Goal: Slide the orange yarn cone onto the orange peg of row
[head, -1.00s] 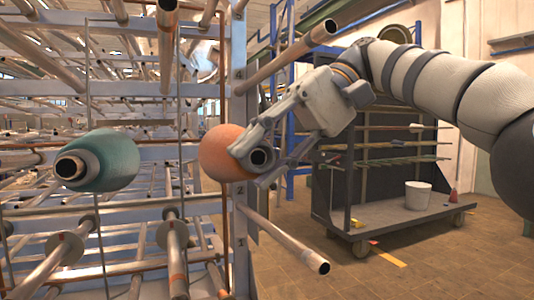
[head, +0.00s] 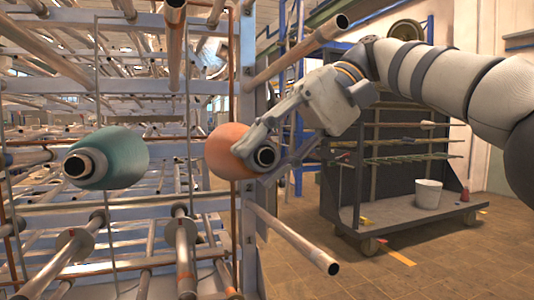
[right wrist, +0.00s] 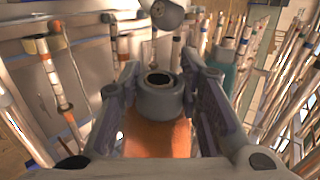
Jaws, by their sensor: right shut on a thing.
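The orange yarn cone (head: 226,150) is at the right upright of the rack in the head view, its hollow dark tip facing me. My right gripper (head: 264,154) is shut on the cone near its tip. In the right wrist view the orange cone (right wrist: 155,136) and its grey tip ring sit between the two fingers of my right gripper (right wrist: 158,95). The orange peg cannot be made out, and whether a peg runs inside the cone is hidden. My left gripper is not in view.
A teal cone (head: 107,158) sits on a peg to the left. Bare pegs stick out above and below the orange cone, one at the lower right (head: 297,243). A grey cart (head: 400,215) with a white bucket (head: 428,194) stands behind on the right.

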